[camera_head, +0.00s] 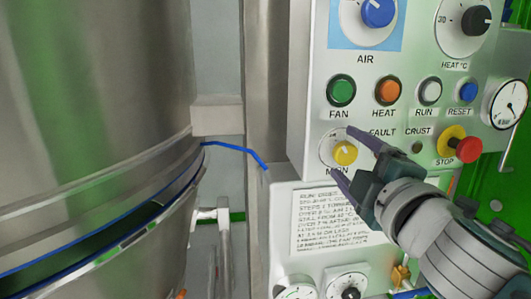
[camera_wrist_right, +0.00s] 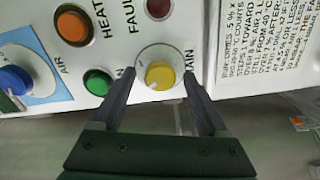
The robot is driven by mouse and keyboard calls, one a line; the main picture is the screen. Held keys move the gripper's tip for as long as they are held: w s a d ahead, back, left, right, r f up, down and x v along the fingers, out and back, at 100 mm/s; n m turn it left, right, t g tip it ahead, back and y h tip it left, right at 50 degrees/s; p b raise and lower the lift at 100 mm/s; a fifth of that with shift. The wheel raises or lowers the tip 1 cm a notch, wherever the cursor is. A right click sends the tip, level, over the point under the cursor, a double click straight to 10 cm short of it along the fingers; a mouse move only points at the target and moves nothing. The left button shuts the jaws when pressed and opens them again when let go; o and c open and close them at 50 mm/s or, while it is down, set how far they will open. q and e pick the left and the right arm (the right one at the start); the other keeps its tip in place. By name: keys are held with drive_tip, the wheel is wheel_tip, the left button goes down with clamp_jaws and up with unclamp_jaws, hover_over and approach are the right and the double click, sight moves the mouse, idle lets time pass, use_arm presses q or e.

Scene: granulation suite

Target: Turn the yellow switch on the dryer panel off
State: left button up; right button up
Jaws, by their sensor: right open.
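The yellow switch (camera_head: 345,153) is a round knob on a pale dial plate, labelled MAIN, low on the dryer panel (camera_head: 310,110). It also shows in the right wrist view (camera_wrist_right: 160,75), between the two fingers. My right gripper (camera_head: 342,152) is open, with one finger on each side of the yellow switch. In the right wrist view the right gripper (camera_wrist_right: 158,85) shows gaps between both fingers and the knob. I cannot tell how far the fingertips are from the panel face. My left gripper is not in view.
Close by are the green FAN button (camera_head: 341,90), orange HEAT button (camera_head: 388,90), red STOP button (camera_head: 468,149) and blue AIR knob (camera_head: 378,12). An instruction label (camera_head: 328,215) sits below the panel. A large steel vessel (camera_head: 100,110) fills the left.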

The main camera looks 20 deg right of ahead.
drive_tip(key=shift+s+a, duration=0.1)
drive_tip(key=shift+s, duration=0.3)
drive_tip(key=b+v, duration=0.1)
drive_tip(key=v, duration=0.8)
drive_tip(key=shift+b, duration=0.3)
drive_tip(key=shift+s, duration=0.1)
